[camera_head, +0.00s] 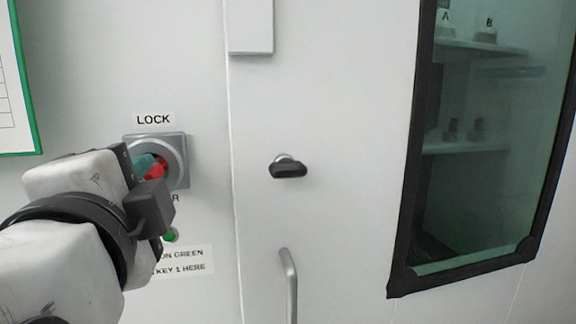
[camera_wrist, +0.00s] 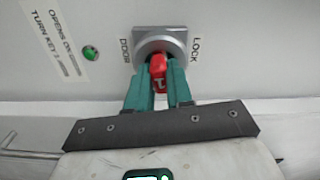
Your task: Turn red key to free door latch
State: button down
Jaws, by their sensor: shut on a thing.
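The red key (camera_wrist: 158,64) sits in a round grey lock switch on a square plate (camera_wrist: 175,37), with the words DOOR and LOCK on either side. My gripper (camera_wrist: 157,82) has its teal fingers shut on the key, one on each side. In the head view the red key (camera_head: 157,167) shows at the fingertips of my gripper (camera_head: 150,165), in front of the lock plate (camera_head: 178,148). LOCK is printed above the plate; the lower label is mostly hidden by my gripper. The door latch (camera_head: 288,169) is a black knob on the door.
A green lamp (camera_head: 170,235) is lit below the lock, beside a partly hidden label (camera_head: 185,262). A grey door handle (camera_head: 290,285) stands out below the latch. A black-framed window (camera_head: 408,200) shows shelves behind the glass. A green-edged board (camera_head: 20,151) is at upper left.

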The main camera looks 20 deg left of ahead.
jog(key=shift+m+b, duration=1.15)
jog(key=shift+m, duration=0.65)
jog(key=c, duration=0.9)
grip_release()
jog(key=shift+c, duration=0.2)
jog(key=shift+s, duration=0.1)
